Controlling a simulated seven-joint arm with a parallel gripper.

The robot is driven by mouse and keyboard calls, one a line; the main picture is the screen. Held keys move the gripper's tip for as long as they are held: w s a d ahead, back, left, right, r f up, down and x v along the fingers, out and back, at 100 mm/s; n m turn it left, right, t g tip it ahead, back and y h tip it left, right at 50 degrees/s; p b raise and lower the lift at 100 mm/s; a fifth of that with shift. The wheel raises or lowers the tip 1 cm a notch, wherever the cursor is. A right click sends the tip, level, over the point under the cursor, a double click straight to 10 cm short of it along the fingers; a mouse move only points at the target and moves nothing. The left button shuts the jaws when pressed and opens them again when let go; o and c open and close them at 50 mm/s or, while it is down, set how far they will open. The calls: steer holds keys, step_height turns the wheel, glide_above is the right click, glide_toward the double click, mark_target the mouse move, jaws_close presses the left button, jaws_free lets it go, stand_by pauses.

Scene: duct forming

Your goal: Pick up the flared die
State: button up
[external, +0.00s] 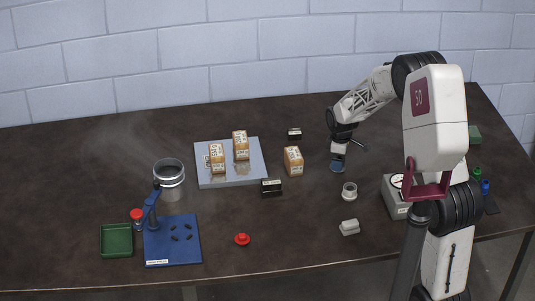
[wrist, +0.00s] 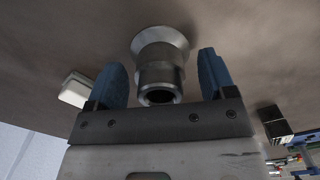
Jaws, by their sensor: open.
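The flared die is a grey metal piece with a wide flared rim and a narrower hollow neck. In the wrist view the die (wrist: 160,72) shows between my two blue fingers, flare away from the camera. In the external view what looks like the same die (external: 349,191) stands on the dark table, just in front of and slightly right of my gripper (external: 338,163). My gripper (wrist: 161,66) is open and empty, its fingers on either side of the die in the picture but apart from it.
A small white block (external: 349,227) lies in front of the die; a grey device with a dial (external: 396,195) stands to its right. A cardboard box (external: 293,160) and black block (external: 271,187) are to the left. A grey plate (external: 205,180) bears more boxes. Table around the die is clear.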

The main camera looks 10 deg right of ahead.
steer(key=shift+c, duration=0.2)
steer(key=c, duration=1.3)
steer(key=shift+o, duration=0.2)
steer(key=shift+r, duration=0.1)
step_height(320, 180, up, 10)
stand_by(0.3)
